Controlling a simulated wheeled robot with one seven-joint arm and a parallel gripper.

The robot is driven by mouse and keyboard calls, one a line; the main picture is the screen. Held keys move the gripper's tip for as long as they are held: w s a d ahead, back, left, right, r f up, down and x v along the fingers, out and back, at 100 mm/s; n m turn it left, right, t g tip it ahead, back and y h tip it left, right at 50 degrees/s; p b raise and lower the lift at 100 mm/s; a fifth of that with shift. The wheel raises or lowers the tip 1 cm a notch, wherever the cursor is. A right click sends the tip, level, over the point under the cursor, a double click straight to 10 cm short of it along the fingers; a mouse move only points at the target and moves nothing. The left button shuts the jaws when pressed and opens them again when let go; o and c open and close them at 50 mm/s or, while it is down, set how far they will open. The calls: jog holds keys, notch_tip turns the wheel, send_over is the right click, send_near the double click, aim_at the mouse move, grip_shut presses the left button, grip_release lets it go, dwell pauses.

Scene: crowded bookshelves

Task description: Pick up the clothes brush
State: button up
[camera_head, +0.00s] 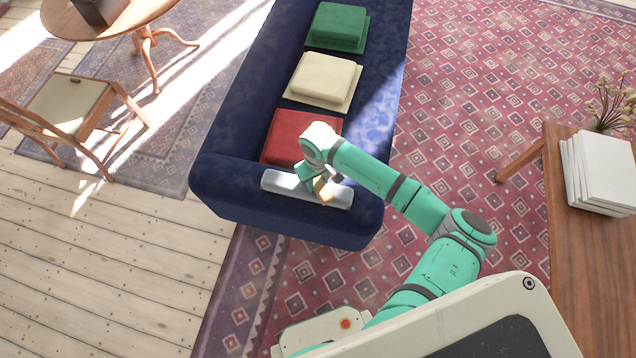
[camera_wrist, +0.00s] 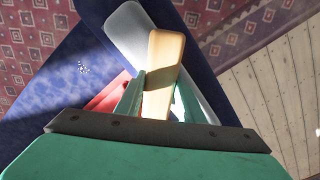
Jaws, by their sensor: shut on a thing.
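The clothes brush, a tan wooden block-like piece (camera_head: 323,190), is in the jaws of my gripper (camera_head: 314,179), above or at the pale tray-like strip on the near end of the blue sofa. In the wrist view the brush (camera_wrist: 166,62) stands out between the two green fingers of my gripper (camera_wrist: 160,97), which are shut on it. Its lower end is hidden by the fingers and gripper body. I cannot tell whether the brush touches the pale strip.
The pale strip (camera_head: 278,184) lies along the blue sofa (camera_head: 225,187). Red (camera_head: 285,128), cream (camera_head: 325,76) and green (camera_head: 338,24) folded stacks lie on the seat. A wooden table (camera_head: 575,250) with white books (camera_head: 598,172) stands right. A chair (camera_head: 70,105) stands left.

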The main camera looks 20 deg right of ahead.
jog(key=shift+r, duration=0.15)
jog(key=shift+r, duration=0.65)
jog(key=s+r, duration=0.4)
jog(key=r, duration=0.1)
jog(key=s+r, duration=0.2)
jog(key=r, duration=0.1)
jog(key=shift+d, duration=0.15)
jog(key=s+r, duration=0.3)
jog(key=s, duration=0.5)
jog(key=shift+r, duration=0.2)
jog(key=shift+d, duration=0.1)
